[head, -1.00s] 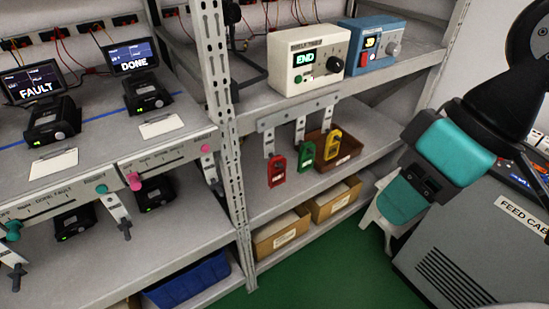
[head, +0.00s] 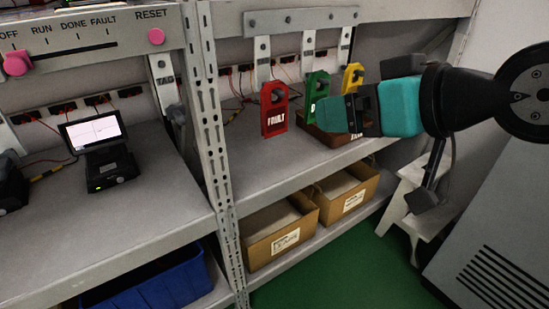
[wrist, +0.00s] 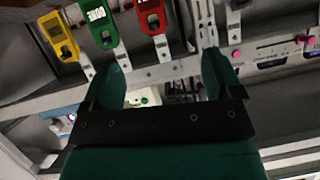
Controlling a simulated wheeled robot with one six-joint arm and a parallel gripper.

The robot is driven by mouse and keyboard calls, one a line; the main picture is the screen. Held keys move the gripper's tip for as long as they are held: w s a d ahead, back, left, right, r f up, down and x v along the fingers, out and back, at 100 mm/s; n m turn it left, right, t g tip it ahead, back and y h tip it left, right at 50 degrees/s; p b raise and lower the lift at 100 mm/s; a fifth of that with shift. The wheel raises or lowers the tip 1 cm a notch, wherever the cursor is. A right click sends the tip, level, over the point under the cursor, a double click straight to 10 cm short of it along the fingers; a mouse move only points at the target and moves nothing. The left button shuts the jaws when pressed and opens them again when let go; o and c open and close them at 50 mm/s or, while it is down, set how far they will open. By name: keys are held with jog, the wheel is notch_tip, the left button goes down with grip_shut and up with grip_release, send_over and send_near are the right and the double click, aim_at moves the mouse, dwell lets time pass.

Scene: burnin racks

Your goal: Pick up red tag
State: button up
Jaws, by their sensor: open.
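The red tag (head: 274,112), marked FAULT, hangs from the left hook of a grey rail (head: 300,20) under the upper shelf. It also shows near the top of the wrist view (wrist: 152,16). A green tag (head: 317,88) and a yellow tag (head: 352,76) hang to its right. My gripper (head: 338,116) is open and empty, to the right of the red tag and in front of the green tag. In the wrist view, its two fingers (wrist: 165,75) are spread and the tags lie beyond them, toward the top.
A perforated rack post (head: 213,130) stands left of the red tag. A brown tray (head: 325,133) sits on the shelf below the tags, partly hidden by my gripper. Cardboard bins (head: 285,243) stand on the shelf below. A grey cabinet (head: 500,230) is at the right.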

notch_tip(320, 180, down, 7)
jog(key=w+t+y+b, duration=0.1)
jog(key=w+t+b, duration=0.15)
jog(key=b, duration=0.65)
jog(key=t+y+p, duration=0.1)
jog(key=t+p, duration=0.2)
jog(key=p, duration=0.8)
send_near(276, 110)
jog(key=w, duration=0.1)
jog(key=p+x, duration=0.1)
jog(key=x, duration=0.1)
jog(key=p+x, duration=0.1)
jog(key=shift+w+a+r+g+p, duration=0.25)
jog(key=shift+w+a+r+p, duration=0.05)
jog(key=shift+r, duration=0.05)
jog(key=shift+w+a+f, duration=0.15)
jog(key=shift+w+a, duration=0.1)
jog(key=shift+w, duration=0.05)
jog(key=shift+w+a+p, duration=0.35)
jog(key=shift+w+p, duration=0.15)
jog(key=shift+p, duration=0.6)
jog(key=p+x, duration=0.1)
jog(key=p, duration=0.1)
jog(key=p+x, duration=0.1)
jog(key=shift+w+a+r+p, duration=0.3)
jog(key=shift+p, duration=0.1)
jog(key=shift+w+a+f+p, duration=0.3)
jog(key=shift+w+p, duration=0.15)
